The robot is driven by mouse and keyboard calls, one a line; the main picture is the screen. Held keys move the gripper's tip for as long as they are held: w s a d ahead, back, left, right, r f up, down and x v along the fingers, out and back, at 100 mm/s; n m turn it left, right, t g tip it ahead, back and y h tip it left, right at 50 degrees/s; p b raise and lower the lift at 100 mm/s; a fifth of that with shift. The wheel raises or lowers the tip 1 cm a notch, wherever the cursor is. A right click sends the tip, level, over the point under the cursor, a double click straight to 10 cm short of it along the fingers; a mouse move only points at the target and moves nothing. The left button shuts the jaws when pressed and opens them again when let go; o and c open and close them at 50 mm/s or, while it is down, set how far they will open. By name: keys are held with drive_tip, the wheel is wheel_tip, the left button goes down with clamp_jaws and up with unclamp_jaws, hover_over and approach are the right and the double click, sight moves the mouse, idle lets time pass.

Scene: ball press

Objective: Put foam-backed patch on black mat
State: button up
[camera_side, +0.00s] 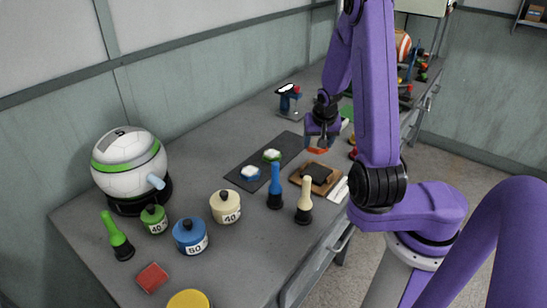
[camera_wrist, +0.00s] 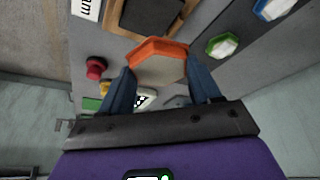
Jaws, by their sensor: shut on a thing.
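My gripper (camera_side: 320,141) is shut on an orange octagonal patch with a tan foam face (camera_wrist: 160,66), held between its two blue fingers. The orange patch (camera_side: 317,151) also shows below the fingertips in the side view, apart from the table. The black mat (camera_side: 288,142) lies on the grey table, left of my gripper. A blue-edged patch (camera_side: 250,173) and a green-edged patch (camera_side: 271,155), both with white tops, lie on the mat. In the wrist view the green-edged patch (camera_wrist: 222,45) and blue-edged patch (camera_wrist: 272,9) are at upper right.
A wooden tray with a dark pad (camera_side: 315,180) stands in front of my gripper. Blue (camera_side: 275,187) and cream (camera_side: 304,202) handled tools stand near the mat. A ball (camera_side: 129,164), labelled weights and a red block (camera_side: 152,278) are at left. The mat's far end is clear.

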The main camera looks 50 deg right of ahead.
drive_tip(key=shift+w+a+m+h, duration=0.3)
drive_tip(key=shift+w+m, duration=0.1)
drive_tip(key=shift+m, duration=0.4)
drive_tip(key=shift+w+r+m+g, duration=0.1)
drive_tip(key=shift+w+m+g, duration=0.3)
drive_tip(key=shift+m+g, duration=0.55)
drive_tip(key=m, duration=0.2)
drive_tip(key=w+r+m, duration=0.1)
drive_tip(key=shift+d+m+g+h, duration=0.3)
drive_tip(key=shift+d+m+g, duration=0.05)
drive_tip(key=shift+w, duration=0.15)
drive_tip(key=shift+w+d+f+m, duration=0.1)
drive_tip(key=shift+w+d+m, duration=0.1)
drive_tip(key=shift+w+m, duration=0.1)
drive_tip(key=w+d+f, duration=0.4)
drive_tip(key=w, duration=0.3)
hover_over(289, 151)
drive_tip(key=a, duration=0.2)
drive_tip(key=f, duration=0.5)
drive_tip(key=shift+s+d, duration=0.15)
drive_tip(key=shift+s, duration=0.1)
drive_tip(key=shift+w+d+f, duration=0.1)
drive_tip(key=shift+w+f, duration=0.05)
drive_tip(key=shift+f, duration=0.8)
drive_tip(key=shift+w+f, duration=0.1)
drive_tip(key=shift+f, duration=0.8)
drive_tip(key=shift+f, duration=0.1)
